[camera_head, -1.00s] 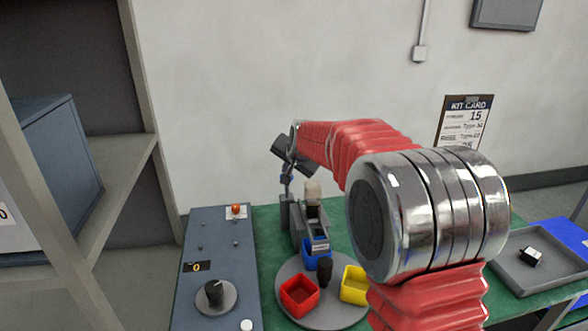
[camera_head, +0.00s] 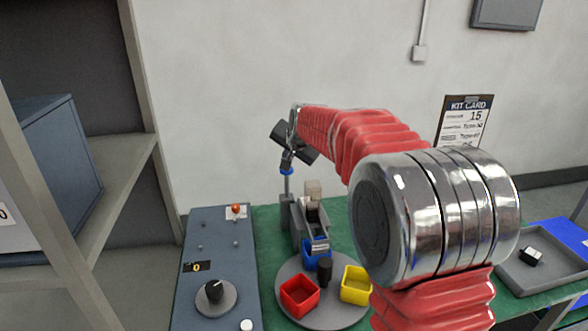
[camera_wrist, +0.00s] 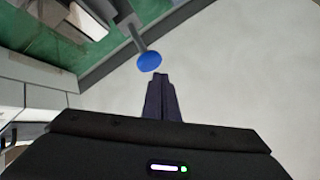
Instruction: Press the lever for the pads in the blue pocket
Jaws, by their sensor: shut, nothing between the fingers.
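A lever with a round blue knob (camera_head: 287,171) on a thin grey stem stands at the back of the grey dispenser (camera_head: 301,222). My gripper (camera_head: 287,158) is shut and empty, just above the knob in the head view. In the wrist view the knob (camera_wrist: 149,61) lies just beyond my shut fingertips (camera_wrist: 161,77); I cannot tell whether they touch. The blue pocket (camera_head: 311,263) sits on the round grey turntable (camera_head: 325,312) at the dispenser's front end. Its inside is mostly hidden.
A red pocket (camera_head: 299,296), a yellow pocket (camera_head: 355,286) and a black knob (camera_head: 325,270) are on the turntable. A control panel (camera_head: 222,262) with a dial stands left. A grey tray (camera_head: 530,283) holding a black part lies right. My arm hides the table's middle.

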